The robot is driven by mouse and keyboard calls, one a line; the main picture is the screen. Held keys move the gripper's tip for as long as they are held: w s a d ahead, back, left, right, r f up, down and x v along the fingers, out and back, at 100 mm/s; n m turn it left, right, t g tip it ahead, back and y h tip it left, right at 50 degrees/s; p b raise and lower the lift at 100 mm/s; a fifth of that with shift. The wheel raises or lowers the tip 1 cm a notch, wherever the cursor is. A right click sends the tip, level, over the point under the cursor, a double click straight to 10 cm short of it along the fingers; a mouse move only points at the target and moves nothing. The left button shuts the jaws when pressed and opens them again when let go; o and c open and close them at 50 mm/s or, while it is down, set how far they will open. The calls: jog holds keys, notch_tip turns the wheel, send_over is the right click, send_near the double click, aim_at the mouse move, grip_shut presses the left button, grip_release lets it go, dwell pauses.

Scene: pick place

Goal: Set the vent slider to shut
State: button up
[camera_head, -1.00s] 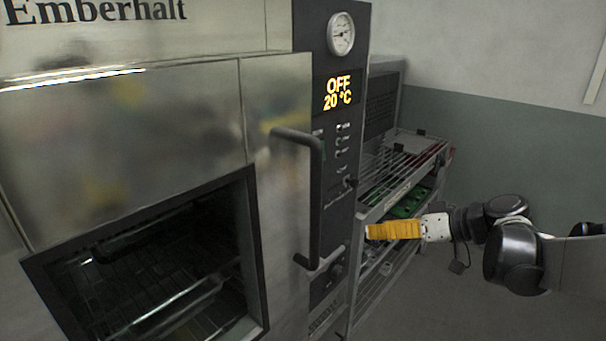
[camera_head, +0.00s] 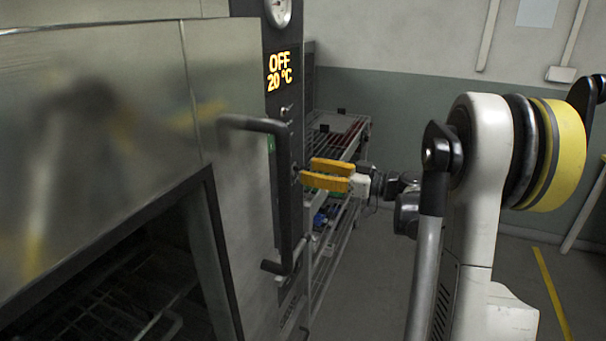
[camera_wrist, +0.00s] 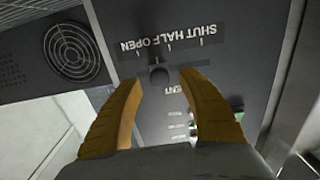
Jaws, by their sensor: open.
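The vent slider's round dark knob (camera_wrist: 159,75) stands out from the oven's dark control panel (camera_wrist: 230,75). In the wrist view the printed SHUT, HALF and OPEN labels (camera_wrist: 168,38) appear upside down, with SHUT at the right and OPEN at the left. The knob sits below the HALF and OPEN ticks; its exact setting is hard to tell. My gripper (camera_wrist: 161,82) is open, its yellow fingers on either side of the knob with gaps showing. In the head view my gripper (camera_head: 309,171) points at the panel from the right.
The oven door's black handle (camera_head: 286,190) stands just left of my gripper. A wire rack cart (camera_head: 345,220) with items stands behind it. The display (camera_head: 281,72) reads OFF, 20 °C. A round fan grille (camera_wrist: 72,50) is at the wrist view's left. Open floor lies right.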

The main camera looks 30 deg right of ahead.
jog(key=shift+x, duration=1.1)
jog(key=shift+c, duration=0.4)
grip_shut()
jog(key=s+a, duration=0.4)
jog(key=a, duration=0.2)
jog(key=shift+s, duration=0.3)
jog(key=shift+f, duration=0.1)
